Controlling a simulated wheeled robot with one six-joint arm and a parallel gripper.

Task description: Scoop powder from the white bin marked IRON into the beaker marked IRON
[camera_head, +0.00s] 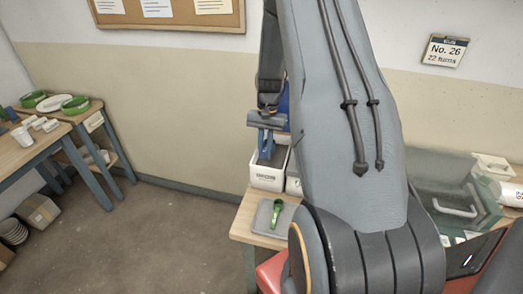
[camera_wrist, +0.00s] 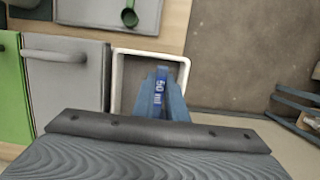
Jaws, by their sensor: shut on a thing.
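My gripper (camera_head: 267,128) is shut on a blue scoop (camera_head: 266,146), whose handle reads "50 ml" in the wrist view (camera_wrist: 160,88). The scoop points down over an open white bin (camera_head: 266,178); its bowl is hidden, so I cannot tell whether it touches powder. The bin's white rim shows around the gripper in the wrist view (camera_wrist: 118,75), with a dull grey-brown inside. The bin's front label is too small to read surely. I cannot make out a beaker marked IRON; my arm covers much of the table.
A green scoop (camera_head: 277,212) lies on a grey tray (camera_head: 262,218) in front of the bin. Grey-lidded (camera_wrist: 75,75) and green-lidded (camera_wrist: 14,85) bins stand beside it. A clear box with a handle (camera_head: 455,208) is at right. Open floor (camera_head: 160,240) lies left.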

